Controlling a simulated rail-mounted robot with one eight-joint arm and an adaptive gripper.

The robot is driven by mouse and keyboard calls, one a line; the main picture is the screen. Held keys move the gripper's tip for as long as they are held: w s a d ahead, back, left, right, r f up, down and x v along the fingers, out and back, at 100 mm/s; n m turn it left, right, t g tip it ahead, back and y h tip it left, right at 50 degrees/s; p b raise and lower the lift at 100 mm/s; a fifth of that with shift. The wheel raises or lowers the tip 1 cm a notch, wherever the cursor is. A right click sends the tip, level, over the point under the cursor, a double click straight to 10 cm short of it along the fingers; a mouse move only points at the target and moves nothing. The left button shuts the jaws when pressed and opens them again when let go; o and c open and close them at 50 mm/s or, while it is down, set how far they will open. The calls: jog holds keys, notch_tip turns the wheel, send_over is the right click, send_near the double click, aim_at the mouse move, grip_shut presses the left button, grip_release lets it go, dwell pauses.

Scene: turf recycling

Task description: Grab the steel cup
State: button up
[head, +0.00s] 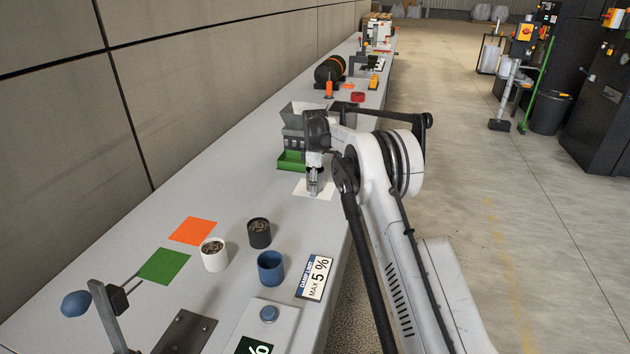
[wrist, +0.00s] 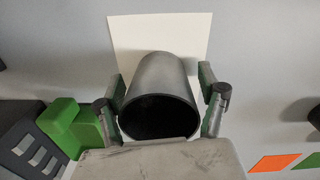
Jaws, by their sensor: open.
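The steel cup (wrist: 160,78) is a grey metal cylinder with a dark open mouth. In the wrist view it sits between the two fingers of my gripper (wrist: 163,105), over a white sheet (wrist: 190,28). One finger is on each side of the cup, with the jaws open. Whether either finger touches the cup is hard to tell. In the head view my gripper (head: 313,185) points down over the white sheet (head: 326,196) on the long grey bench (head: 150,230). The cup cannot be made out clearly there behind the fingers.
A grey machine with a green tray (head: 291,163) stands close behind my gripper. Nearer on the bench are a white cup (head: 214,258), a black cup (head: 259,237), a blue cup (head: 271,273), an orange square (head: 193,231), a green square (head: 164,266) and a sign (head: 315,279).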

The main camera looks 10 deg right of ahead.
jog(key=c, duration=1.3)
jog(key=shift+r, duration=0.15)
